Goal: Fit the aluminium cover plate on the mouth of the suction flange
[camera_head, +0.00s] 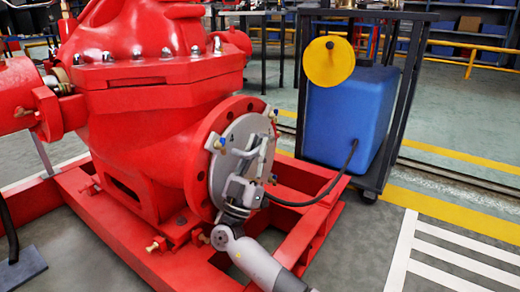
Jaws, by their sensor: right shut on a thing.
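The red suction flange (198,158) is a round ring with bolt holes on the near right side of the red pump body. The grey aluminium cover plate (223,146) is upright in front of its mouth and covers it, roughly in line with the ring. I cannot tell whether the plate touches the flange face all around. My right gripper (252,168) comes up from the bottom and is shut on the plate at its outer side, hiding part of the plate. My left gripper is not in view.
Small blue and brass fittings (219,143) stick out around the plate's rim. The red base frame (310,205) lies below. A blue tank (345,125) in a dark rack stands right, its black hose running towards the flange. Floor at the lower right is clear.

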